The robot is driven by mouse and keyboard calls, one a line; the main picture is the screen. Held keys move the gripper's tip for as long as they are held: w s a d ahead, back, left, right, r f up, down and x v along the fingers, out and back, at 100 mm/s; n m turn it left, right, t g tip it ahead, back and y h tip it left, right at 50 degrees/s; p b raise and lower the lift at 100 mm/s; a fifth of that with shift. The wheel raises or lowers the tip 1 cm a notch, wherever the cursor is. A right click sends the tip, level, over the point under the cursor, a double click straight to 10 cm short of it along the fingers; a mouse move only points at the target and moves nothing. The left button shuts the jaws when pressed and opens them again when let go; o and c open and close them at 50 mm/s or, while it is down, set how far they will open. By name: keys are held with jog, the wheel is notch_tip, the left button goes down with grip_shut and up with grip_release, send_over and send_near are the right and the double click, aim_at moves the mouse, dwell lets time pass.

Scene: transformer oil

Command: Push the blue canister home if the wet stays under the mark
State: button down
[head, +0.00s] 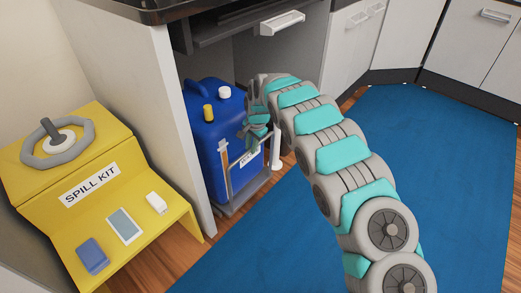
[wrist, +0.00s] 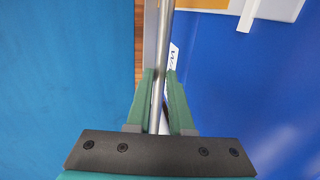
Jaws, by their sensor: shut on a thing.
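The blue canister (head: 210,135) stands upright in the open cabinet bay, with a yellow cap and a white cap on top. It stands on a low grey carrier (head: 238,202) with a metal frame at its front. My gripper (head: 259,130) is at the canister's front right side, shut on a metal bar. In the wrist view the bar (wrist: 164,60) runs between the green fingers (wrist: 160,88), and the canister's blue wall (wrist: 250,90) fills the right. A white label on the canister is partly hidden. I cannot make out any liquid or level mark.
A yellow spill kit stand (head: 60,160) with a grey wheel and several small items is at left. A white cabinet panel (head: 177,125) borders the bay. A white post (head: 276,150) stands right of the canister. A blue mat (head: 420,150) leaves clear floor at right.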

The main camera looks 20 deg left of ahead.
jog(key=a, duration=0.1)
jog(key=w+a, duration=0.1)
jog(key=a, duration=0.1)
jog(key=w+a, duration=0.1)
jog(key=shift+a, duration=0.3)
jog(key=c, duration=0.8)
grip_release()
jog(key=shift+d, duration=0.1)
jog(key=shift+r, duration=0.1)
send_near(241, 141)
jog(key=shift+f, duration=0.75)
jog(key=shift+d, duration=0.1)
